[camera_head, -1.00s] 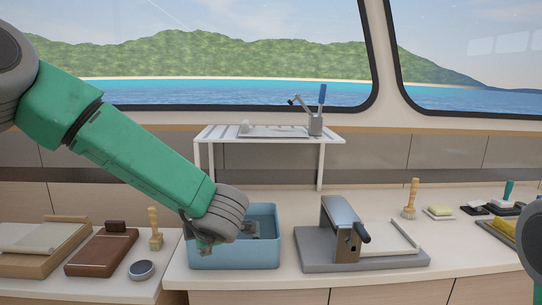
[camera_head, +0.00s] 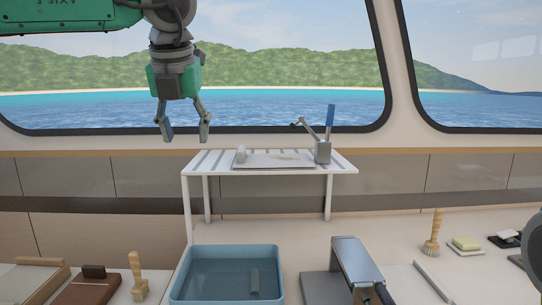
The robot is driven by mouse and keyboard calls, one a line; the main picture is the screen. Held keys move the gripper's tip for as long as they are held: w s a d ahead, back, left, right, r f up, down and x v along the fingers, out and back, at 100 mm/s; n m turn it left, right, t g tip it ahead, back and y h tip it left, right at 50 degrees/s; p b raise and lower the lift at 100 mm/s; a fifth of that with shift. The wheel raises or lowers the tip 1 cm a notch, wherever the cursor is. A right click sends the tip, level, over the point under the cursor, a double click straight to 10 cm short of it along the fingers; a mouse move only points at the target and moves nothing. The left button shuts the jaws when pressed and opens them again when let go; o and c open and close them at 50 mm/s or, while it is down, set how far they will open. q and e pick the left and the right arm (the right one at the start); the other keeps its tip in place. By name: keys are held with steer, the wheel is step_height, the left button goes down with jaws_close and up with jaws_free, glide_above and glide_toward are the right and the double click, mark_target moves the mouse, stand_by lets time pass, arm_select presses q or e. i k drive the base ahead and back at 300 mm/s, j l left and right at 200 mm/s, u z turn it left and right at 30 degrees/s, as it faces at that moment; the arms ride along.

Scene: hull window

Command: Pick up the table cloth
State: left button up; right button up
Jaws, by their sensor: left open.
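My left gripper (camera_head: 186,136) hangs in the air at the upper left, pointing down. Its two fingers are apart with nothing between them. It is above and left of the white slatted rack (camera_head: 345,166). I cannot make out a table cloth for certain. A pale flat patch (camera_head: 286,157) lies on the grey tray (camera_head: 262,165) on the rack, too small to identify. My right gripper is out of view.
A blue basin (camera_head: 180,290) with a small grey piece (camera_head: 255,281) stands below the rack. A metal press (camera_head: 357,262) stands right of it. Wooden-handled brushes (camera_head: 137,278) (camera_head: 433,234) stand on both sides. A blue-handled lever device (camera_head: 323,150) is on the rack.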

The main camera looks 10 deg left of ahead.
mark_target(243, 161)
steer(key=i, duration=1)
